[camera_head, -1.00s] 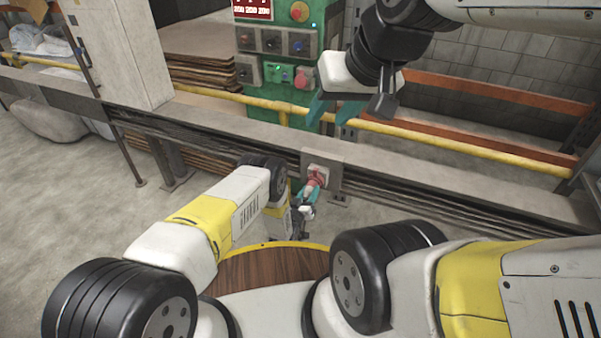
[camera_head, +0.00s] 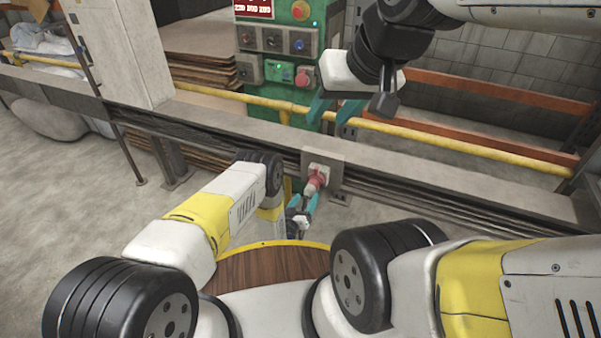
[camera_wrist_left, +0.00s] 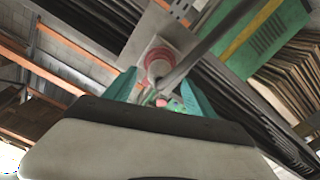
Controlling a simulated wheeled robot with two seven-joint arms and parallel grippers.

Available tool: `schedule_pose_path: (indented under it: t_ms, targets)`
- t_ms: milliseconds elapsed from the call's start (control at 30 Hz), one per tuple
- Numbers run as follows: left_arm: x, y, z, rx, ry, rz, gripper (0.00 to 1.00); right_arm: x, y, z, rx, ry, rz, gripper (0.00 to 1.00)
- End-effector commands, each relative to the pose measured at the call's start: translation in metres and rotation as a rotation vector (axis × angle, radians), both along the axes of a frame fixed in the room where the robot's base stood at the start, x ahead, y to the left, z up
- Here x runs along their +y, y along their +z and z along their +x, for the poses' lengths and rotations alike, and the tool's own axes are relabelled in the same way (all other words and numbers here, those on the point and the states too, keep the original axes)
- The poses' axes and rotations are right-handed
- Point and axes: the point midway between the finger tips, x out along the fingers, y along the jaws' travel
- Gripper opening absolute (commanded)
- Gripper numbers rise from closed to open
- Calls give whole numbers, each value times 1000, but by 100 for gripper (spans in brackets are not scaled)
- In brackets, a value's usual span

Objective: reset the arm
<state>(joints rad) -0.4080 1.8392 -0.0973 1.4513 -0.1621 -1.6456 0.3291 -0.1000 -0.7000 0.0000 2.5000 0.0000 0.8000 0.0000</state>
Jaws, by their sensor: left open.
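A red and white plug (camera_head: 315,180) sits at a socket on a grey plate on the rail. In the left wrist view its red ring (camera_wrist_left: 158,62) shows on a light square housing. My left gripper (camera_head: 303,203) has its teal fingers apart just below the plug in the head view. In the left wrist view the two fingers (camera_wrist_left: 160,92) stand on either side of the plug's lower end, with nothing clearly held. My right gripper (camera_head: 333,111) hangs above the rail with its teal fingers apart and nothing between them.
The grey rail (camera_head: 235,132) and a yellow pipe (camera_head: 430,142) cross behind my arms. A green control box (camera_head: 285,72) with knobs stands behind. A cable runs close to my left fingers in the wrist view. Open concrete floor lies to the left.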

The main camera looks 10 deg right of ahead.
Motion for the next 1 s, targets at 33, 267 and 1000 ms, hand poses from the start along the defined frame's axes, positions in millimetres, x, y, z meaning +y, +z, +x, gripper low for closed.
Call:
schedule_pose_path:
  t_ms: [33,267,1000]
  targets:
    - [5,-1,-6,3,1,1,64,0,0,0,0,0,0,40]
    - [12,0,-18,-1,0,0,64,0,0,0,0,0,0,40]
    - [18,66,54,38,53,72,64,0,0,0,0,0,0,40]
